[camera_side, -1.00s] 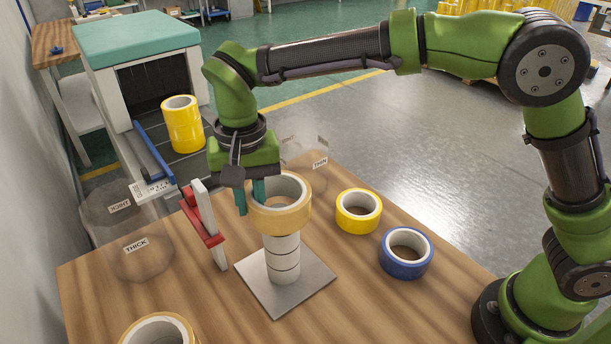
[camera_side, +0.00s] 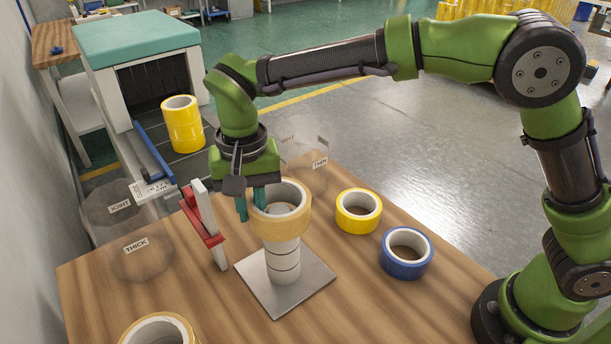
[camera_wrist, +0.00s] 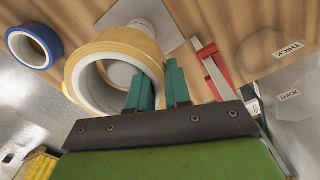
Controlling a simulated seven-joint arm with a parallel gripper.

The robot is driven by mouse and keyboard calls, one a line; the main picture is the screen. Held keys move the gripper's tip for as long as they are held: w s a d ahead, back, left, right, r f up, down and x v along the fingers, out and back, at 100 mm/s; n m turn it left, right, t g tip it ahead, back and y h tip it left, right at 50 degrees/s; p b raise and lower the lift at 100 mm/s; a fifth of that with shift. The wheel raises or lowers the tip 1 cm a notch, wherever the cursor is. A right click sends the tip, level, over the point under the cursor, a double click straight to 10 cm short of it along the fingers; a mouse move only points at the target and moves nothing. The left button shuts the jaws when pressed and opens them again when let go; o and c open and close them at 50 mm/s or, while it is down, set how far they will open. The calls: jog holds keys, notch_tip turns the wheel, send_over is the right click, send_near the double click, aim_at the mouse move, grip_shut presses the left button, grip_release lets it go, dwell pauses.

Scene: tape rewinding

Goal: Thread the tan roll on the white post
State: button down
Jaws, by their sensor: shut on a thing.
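The tan roll (camera_side: 283,226), with a white core, is held nearly level at the top of the white post (camera_side: 283,262). The post stands upright on a square metal plate (camera_side: 310,287). My gripper (camera_side: 252,205) is shut on the left wall of the roll, one teal finger inside the hole and one outside. In the wrist view the tan roll (camera_wrist: 103,47) shows a round white surface, apparently the post top (camera_wrist: 121,72), through its hole. The post's lower part shows below the roll; how far the roll surrounds its top I cannot tell.
A red and white upright piece (camera_side: 207,225) stands close left of my gripper. A yellow roll (camera_side: 358,212) and a blue roll (camera_side: 405,254) lie right of the plate. Another tan roll (camera_side: 160,330) is at the front edge. A clear "THICK" disc (camera_side: 140,262) lies left.

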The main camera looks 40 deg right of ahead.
jog(key=c, duration=1.1)
grip_release()
jog(key=shift+o, duration=0.6)
jog(key=shift+d, duration=0.1)
jog(key=shift+f, duration=0.1)
jog(key=shift+c, duration=0.6)
jog(key=shift+d, duration=0.1)
jog(key=shift+r, duration=0.25)
jog(key=shift+o, duration=0.3)
jog(key=shift+r, duration=0.35)
jog(key=shift+a+r, duration=0.2)
jog(key=shift+r, duration=2.85)
